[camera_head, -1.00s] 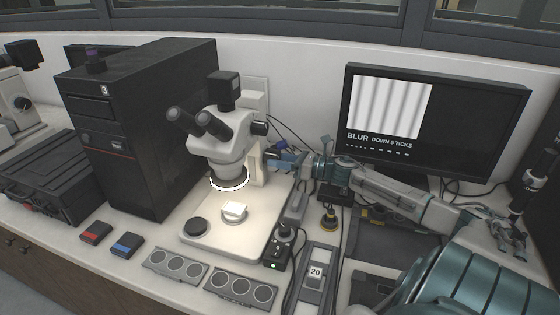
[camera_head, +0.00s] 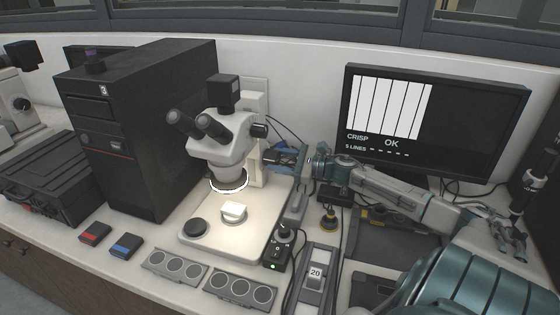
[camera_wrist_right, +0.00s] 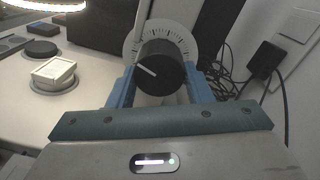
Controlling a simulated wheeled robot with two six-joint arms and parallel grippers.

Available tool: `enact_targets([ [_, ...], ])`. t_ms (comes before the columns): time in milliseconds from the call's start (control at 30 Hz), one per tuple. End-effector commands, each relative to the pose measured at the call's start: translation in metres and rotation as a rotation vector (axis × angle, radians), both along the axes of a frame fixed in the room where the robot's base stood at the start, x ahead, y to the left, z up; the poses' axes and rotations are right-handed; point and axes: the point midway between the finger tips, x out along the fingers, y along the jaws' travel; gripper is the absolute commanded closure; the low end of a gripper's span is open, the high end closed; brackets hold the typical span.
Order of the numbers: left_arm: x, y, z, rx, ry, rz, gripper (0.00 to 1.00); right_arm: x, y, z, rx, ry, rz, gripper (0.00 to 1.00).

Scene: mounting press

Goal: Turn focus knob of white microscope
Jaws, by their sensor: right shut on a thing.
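The white microscope (camera_head: 222,150) stands on its lit base, with its ring light glowing above a small pale sample block (camera_head: 233,211). Its black focus knob (camera_wrist_right: 160,68) shows in the right wrist view, in front of a pale graduated dial (camera_wrist_right: 185,38). A white mark on the knob points to the upper left. My right gripper (camera_head: 284,157) is at the right side of the microscope column, its blue fingers shut on the knob from both sides. The monitor (camera_head: 430,120) shows sharp stripes and reads "CRISP", "OK", "5 LINES". My left gripper is not in view.
A black computer tower (camera_head: 145,130) stands close left of the microscope. A control box with a small knob (camera_head: 280,250) and cables lies right of the base. Grey trays with round wells (camera_head: 175,265) and red and blue boxes are in front.

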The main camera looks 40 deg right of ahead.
Motion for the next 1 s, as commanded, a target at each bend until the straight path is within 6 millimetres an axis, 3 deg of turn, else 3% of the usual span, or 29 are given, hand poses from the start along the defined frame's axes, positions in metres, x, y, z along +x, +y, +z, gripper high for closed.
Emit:
enact_targets([
  [433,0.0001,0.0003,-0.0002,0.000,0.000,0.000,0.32,-0.0006,0.0004,-0.0014,-0.009,-0.003,0.002,0.77],
  [467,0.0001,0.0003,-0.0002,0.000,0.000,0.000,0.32,-0.0006,0.0004,-0.0014,-0.009,-0.003,0.002,0.51],
  [567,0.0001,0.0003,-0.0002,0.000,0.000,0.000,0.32,-0.0004,0.0003,-0.0011,-0.008,-0.003,0.001,0.32],
  [1000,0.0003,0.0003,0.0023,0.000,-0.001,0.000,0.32,-0.0054,-0.0025,-0.0003,-0.008,-0.001,0.002,0.32],
])
